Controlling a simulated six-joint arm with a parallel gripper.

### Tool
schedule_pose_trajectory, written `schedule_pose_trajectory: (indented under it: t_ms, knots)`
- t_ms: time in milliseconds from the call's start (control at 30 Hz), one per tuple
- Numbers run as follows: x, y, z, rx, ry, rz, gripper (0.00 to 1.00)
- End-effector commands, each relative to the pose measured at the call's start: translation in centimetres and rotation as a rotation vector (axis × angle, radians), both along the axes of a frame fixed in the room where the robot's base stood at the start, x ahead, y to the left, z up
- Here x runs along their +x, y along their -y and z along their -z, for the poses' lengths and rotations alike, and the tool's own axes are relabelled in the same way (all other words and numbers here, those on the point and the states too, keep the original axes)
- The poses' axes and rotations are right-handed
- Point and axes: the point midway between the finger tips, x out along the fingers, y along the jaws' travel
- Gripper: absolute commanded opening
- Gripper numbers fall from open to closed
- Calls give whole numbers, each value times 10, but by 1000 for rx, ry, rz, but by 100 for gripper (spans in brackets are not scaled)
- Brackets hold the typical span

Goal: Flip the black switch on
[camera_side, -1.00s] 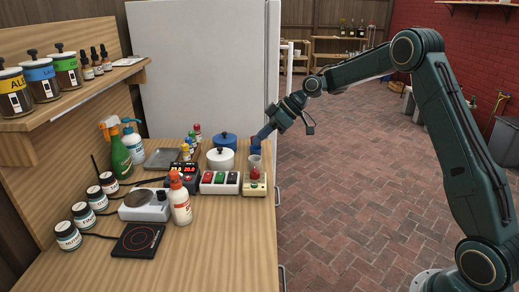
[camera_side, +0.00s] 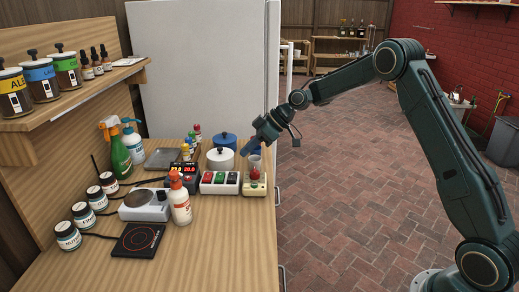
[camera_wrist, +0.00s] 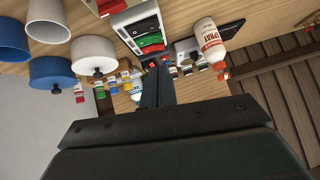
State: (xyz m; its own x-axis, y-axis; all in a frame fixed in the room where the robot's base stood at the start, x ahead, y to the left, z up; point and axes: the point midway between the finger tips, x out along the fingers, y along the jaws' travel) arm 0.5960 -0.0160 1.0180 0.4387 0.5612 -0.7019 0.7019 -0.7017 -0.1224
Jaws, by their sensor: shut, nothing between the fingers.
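The switch box (camera_side: 220,189) is white and stands on the wooden counter, with a row of coloured rocker switches. The black switch (camera_side: 232,178) looks to be at its right end, beside the green one. In the wrist view the black switch (camera_wrist: 138,27) appears above my fingers; whether it is on or off is too small to tell. My gripper (camera_side: 247,151) is shut and empty. It is in the air above and behind the right side of the box, apart from it. In the wrist view my gripper (camera_wrist: 157,68) points up toward the box.
A beige box with a red button (camera_side: 255,184) stands right of the switch box. White (camera_side: 220,160) and blue (camera_side: 223,140) lidded pots stand behind. A display unit (camera_side: 183,172) and spray bottle (camera_side: 180,203) are to the left. The front counter (camera_side: 220,250) is clear.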

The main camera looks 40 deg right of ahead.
Motion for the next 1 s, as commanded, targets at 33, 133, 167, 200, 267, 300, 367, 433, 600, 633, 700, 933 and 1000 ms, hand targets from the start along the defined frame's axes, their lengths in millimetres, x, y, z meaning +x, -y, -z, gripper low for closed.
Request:
schedule_pose_trajectory:
  t_ms: [33, 133, 167, 200, 267, 300, 367, 433, 600, 633, 700, 933, 1000]
  knots:
    - [4, -6, 7, 1, -2, -2, 0]
    - [10, -14, 18, 1, -1, -3, 0]
    - [13, -17, 21, 1, -1, -3, 0]
    - [15, -20, 25, 0, -1, -2, 0]
    - [19, -25, 32, 0, -2, -2, 0]
    - [22, -29, 36, 1, -1, -3, 0]
    - [22, -29, 44, 1, -2, 1, 0]
    - [20, -30, 53, 0, -4, 1, 0]
    - [19, -31, 68, 0, -1, 1, 0]
    - [19, -31, 70, 0, -2, 0, 0]
    - [19, -31, 73, 0, -1, 1, 0]
    - [18, -31, 75, 0, 1, -1, 0]
    - [18, -31, 75, 0, 0, 0, 0]
